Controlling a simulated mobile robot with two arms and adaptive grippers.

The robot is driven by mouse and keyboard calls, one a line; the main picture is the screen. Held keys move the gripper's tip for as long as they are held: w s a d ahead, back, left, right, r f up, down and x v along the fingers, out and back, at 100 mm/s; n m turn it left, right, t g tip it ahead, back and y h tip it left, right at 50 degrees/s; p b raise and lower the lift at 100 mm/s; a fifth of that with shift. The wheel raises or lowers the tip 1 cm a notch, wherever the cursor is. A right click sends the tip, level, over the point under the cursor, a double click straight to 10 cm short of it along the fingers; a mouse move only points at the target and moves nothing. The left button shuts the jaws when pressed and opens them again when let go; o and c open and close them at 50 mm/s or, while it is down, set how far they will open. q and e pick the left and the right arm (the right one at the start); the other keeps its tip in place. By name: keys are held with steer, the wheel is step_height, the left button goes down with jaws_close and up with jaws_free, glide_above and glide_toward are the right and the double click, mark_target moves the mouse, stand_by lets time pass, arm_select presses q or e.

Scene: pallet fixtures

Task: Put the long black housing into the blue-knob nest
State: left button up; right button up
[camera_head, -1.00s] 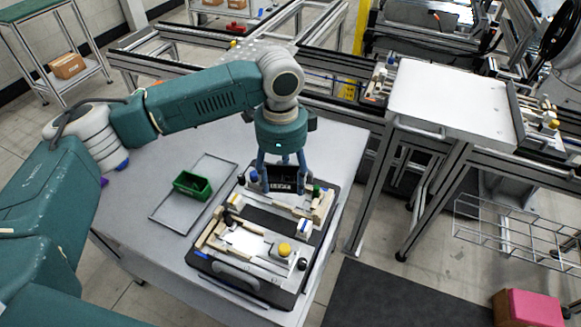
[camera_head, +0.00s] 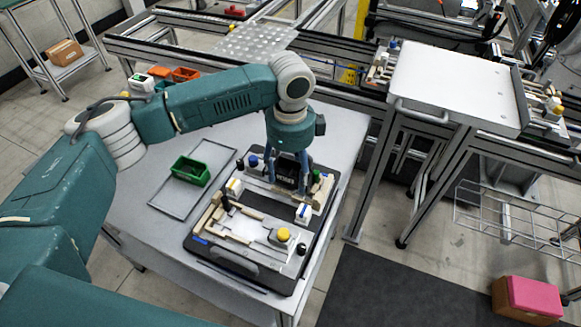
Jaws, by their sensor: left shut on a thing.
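The black housing (camera_head: 287,172) is between the fingers of my left gripper (camera_head: 288,187), which is shut on it and points down. The fingers cover part of the housing. The blue knob (camera_head: 253,161) stands just left of the housing, at the back of the dark pallet (camera_head: 232,262). The blue-knob nest lies beside the knob, mostly hidden behind the gripper and housing. The housing is at or just above this nest; I cannot tell if it is seated. My right gripper is not in view.
A yellow-knob fixture (camera_head: 283,235) is at the pallet's front, and a green knob (camera_head: 316,176) stands right of the gripper. A green bin (camera_head: 190,170) stands in a grey tray (camera_head: 170,203) to the left. The table's left front is clear.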

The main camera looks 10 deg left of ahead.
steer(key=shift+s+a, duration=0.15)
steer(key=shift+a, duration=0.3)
arm_select(q)
steer(key=shift+f, duration=0.3)
steer(key=shift+f, duration=0.75)
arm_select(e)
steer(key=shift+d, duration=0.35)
arm_select(q)
steer(key=o, duration=1.3)
step_height(320, 180, up, 12)
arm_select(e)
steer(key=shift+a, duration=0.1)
